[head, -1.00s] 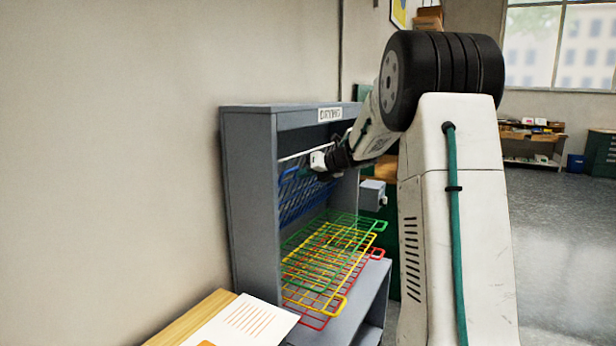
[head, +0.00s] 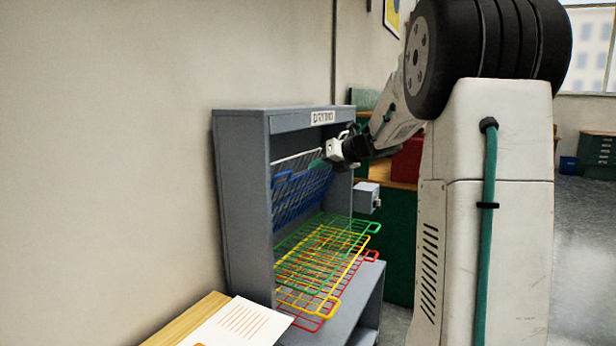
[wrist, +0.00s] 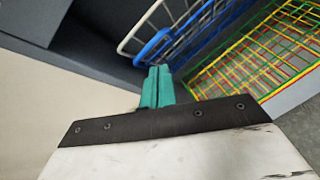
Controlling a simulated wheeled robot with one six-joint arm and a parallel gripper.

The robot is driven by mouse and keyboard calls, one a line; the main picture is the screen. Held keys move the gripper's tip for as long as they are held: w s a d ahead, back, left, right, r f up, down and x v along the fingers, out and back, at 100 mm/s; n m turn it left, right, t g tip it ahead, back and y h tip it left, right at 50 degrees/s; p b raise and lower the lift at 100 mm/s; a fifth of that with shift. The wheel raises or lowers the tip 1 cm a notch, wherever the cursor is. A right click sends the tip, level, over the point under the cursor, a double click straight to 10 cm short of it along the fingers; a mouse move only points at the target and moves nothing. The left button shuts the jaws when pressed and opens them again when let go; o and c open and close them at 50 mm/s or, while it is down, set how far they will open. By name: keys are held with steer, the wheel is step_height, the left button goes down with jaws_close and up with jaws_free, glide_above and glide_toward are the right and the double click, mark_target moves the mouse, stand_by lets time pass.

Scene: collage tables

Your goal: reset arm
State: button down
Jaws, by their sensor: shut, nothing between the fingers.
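My gripper (head: 318,163) is at the upper front of the grey drying rack (head: 243,200), near the raised racks. In the wrist view its green fingers (wrist: 157,88) are together with nothing between them. A blue wire rack (head: 300,195) is tilted up inside the cabinet, with a white rack (head: 298,158) raised behind it. In the wrist view the fingertips appear close to the blue rack's edge (wrist: 152,48); I cannot tell whether they touch. Green (head: 350,224), yellow (head: 325,312) and red (head: 312,328) racks lie lowered below.
A wooden table edge (head: 190,318) with a printed sheet (head: 240,322) is at the lower left. A grey box (head: 367,198) sits on the cabinet's right side. A red object (head: 408,160) is behind my arm. Open floor lies at the far right.

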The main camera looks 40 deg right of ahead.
steer(key=shift+s+d+r, duration=0.1)
steer(key=shift+s+r, duration=0.35)
steer(key=shift+r, duration=0.05)
